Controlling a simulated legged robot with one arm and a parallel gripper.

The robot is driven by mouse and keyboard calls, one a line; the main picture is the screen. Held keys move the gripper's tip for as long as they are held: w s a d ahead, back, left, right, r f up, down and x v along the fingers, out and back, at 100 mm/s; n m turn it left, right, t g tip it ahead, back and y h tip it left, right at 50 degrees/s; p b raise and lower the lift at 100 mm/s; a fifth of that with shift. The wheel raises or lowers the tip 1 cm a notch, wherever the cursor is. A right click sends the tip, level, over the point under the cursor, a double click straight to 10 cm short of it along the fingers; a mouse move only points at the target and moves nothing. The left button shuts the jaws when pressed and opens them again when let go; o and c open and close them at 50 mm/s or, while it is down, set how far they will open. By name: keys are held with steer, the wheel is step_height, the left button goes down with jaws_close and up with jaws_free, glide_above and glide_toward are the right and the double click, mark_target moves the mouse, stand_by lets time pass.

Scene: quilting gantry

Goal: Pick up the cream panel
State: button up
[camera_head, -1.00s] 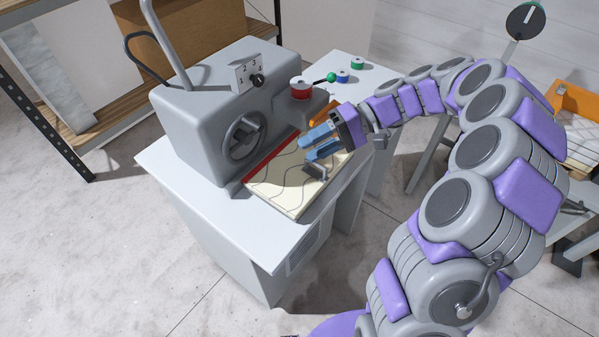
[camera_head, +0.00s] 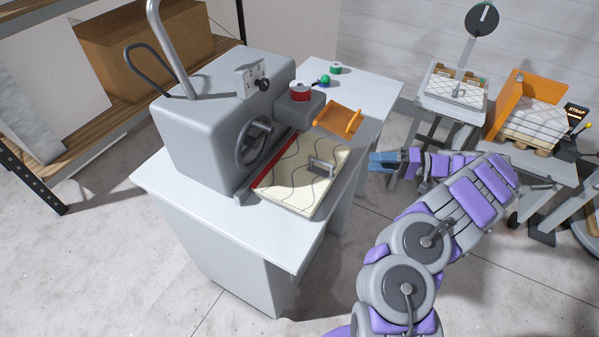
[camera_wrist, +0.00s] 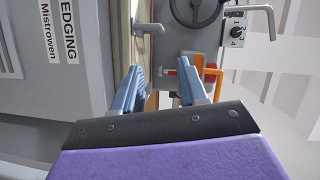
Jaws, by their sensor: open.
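The cream panel (camera_head: 292,192) lies flat on the grey machine table, with wavy lines on its top, a red strip along its machine-side edge and a grey handle (camera_head: 322,166) standing on it. In the wrist view the panel shows edge-on as a pale strip (camera_wrist: 139,50), with the handle (camera_wrist: 148,28) sticking out from it. My gripper (camera_head: 376,162) is to the right of the panel, apart from it, with its blue fingers pointing toward it. In the wrist view the gripper (camera_wrist: 166,84) has its two fingers spread with nothing between them.
The grey machine (camera_head: 215,125) with a handwheel stands behind the panel. An orange bracket (camera_head: 338,122) and small spools (camera_head: 335,69) sit at the table's far end. Other stands, one with an orange board (camera_head: 522,95), are at the right. Floor space is clear in front.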

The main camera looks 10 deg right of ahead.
steer(key=b, duration=0.1)
glide_toward(321, 161)
steer(key=w+a, duration=0.1)
steer(key=w+a+f, duration=0.1)
steer(key=a, duration=0.1)
steer(key=shift+a+f, duration=0.1)
steer(key=shift+a, duration=0.05)
steer(key=shift+w, duration=0.1)
steer(key=shift+d+f, duration=0.1)
steer(key=shift+d, duration=0.1)
steer(key=x, duration=0.2)
steer(key=b+x, duration=0.1)
steer(key=x, duration=0.3)
steer(key=shift+s+a+r, duration=0.25)
steer(key=shift+s, duration=0.1)
steer(key=shift+w+d, duration=0.1)
steer(key=shift+d, duration=0.4)
steer(key=shift+c, duration=0.7)
steer(key=c, duration=0.5)
jaws_close()
